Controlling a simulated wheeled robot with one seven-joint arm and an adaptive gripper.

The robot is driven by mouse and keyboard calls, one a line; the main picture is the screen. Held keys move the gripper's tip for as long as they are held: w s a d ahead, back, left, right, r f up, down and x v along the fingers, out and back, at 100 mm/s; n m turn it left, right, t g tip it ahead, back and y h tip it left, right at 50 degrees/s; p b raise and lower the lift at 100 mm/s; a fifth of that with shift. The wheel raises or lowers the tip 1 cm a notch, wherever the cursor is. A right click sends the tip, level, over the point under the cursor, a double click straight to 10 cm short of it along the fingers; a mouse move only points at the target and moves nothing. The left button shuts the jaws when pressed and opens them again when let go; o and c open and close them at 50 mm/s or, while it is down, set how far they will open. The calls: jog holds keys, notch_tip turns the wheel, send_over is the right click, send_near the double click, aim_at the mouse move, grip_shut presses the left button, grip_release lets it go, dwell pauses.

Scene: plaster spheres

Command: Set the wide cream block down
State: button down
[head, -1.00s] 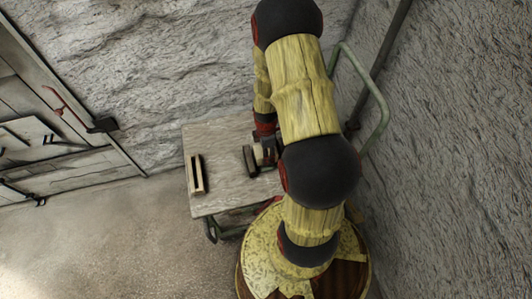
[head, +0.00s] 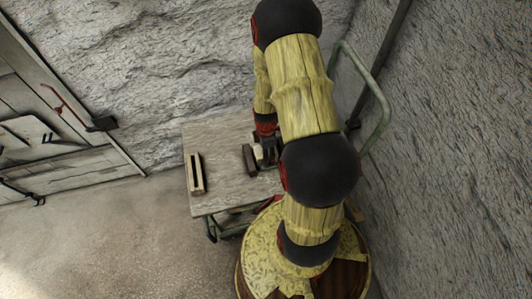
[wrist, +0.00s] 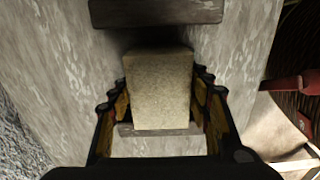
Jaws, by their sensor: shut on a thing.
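The wide cream block (wrist: 160,88) is between the two fingers of my gripper (wrist: 160,108) in the wrist view, with the fingers shut on its sides. In the head view the cream block (head: 258,154) shows only as a small pale patch, partly hidden by my gripper (head: 267,152) and arm. It is over the right part of the grey tabletop (head: 222,145), close beside a dark block. I cannot tell whether its underside touches anything.
A dark block (head: 249,160) lies left of my gripper; a dark bar (wrist: 155,12) shows at the top of the wrist view. A long cream-and-dark piece (head: 196,174) lies at the table's left. Bare tabletop separates them. A green rail (head: 378,100) stands at right.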

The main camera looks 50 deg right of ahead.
jog(key=c, duration=0.9)
grip_release()
jog(key=shift+o, duration=0.5)
jog(key=shift+f, duration=0.1)
jog(key=shift+r+p, duration=1.6)
jog(key=shift+r, duration=0.5)
